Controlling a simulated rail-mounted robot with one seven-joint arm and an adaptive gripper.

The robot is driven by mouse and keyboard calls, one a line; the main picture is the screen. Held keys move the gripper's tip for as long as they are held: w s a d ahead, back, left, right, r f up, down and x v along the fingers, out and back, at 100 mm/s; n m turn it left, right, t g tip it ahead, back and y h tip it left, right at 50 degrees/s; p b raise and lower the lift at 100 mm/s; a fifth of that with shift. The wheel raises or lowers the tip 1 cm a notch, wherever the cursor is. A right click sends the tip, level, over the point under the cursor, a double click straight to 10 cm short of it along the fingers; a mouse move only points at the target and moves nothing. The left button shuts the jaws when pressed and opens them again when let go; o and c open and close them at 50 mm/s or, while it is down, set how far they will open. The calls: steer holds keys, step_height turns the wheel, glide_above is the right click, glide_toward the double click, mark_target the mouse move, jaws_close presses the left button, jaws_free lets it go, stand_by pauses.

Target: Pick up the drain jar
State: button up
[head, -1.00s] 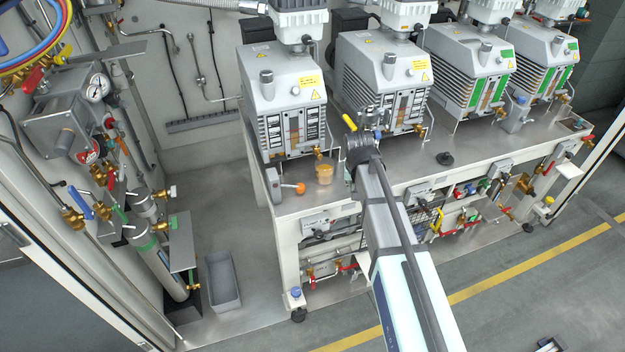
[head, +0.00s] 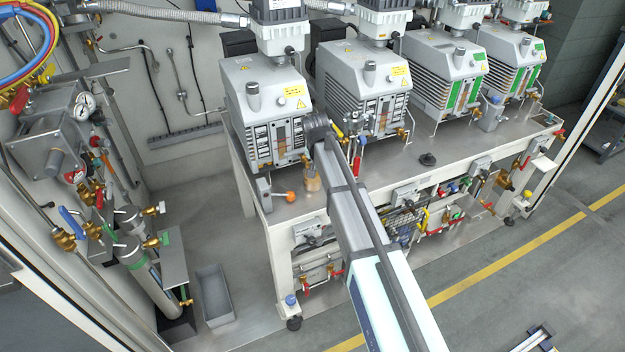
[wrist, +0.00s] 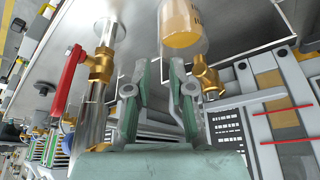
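The drain jar (head: 312,182) is a small clear jar with amber contents. It stands on the bench by the front of the leftmost pump (head: 268,112), partly hidden by my arm in the head view. In the wrist view the jar (wrist: 183,24) is at the top, cut off by the frame edge and beyond my fingers. My gripper (wrist: 156,82) has two greenish fingers spread apart with nothing between them. A brass drain fitting (wrist: 207,78) of the pump is close to the right finger. In the head view the fingers are hidden behind my wrist.
An orange-knobbed lever (head: 291,197) is on the bench left of the jar. A pipe with a brass valve and red handle (wrist: 70,78) rises left of my fingers in the wrist view. More pumps line the bench to the right. An open grey bin (head: 214,295) is on the floor.

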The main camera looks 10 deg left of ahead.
steer(key=shift+p+x, duration=1.2)
steer(key=shift+x, duration=3.15)
steer(key=shift+w+a, duration=0.1)
steer(key=shift+a, duration=0.05)
jaws_close()
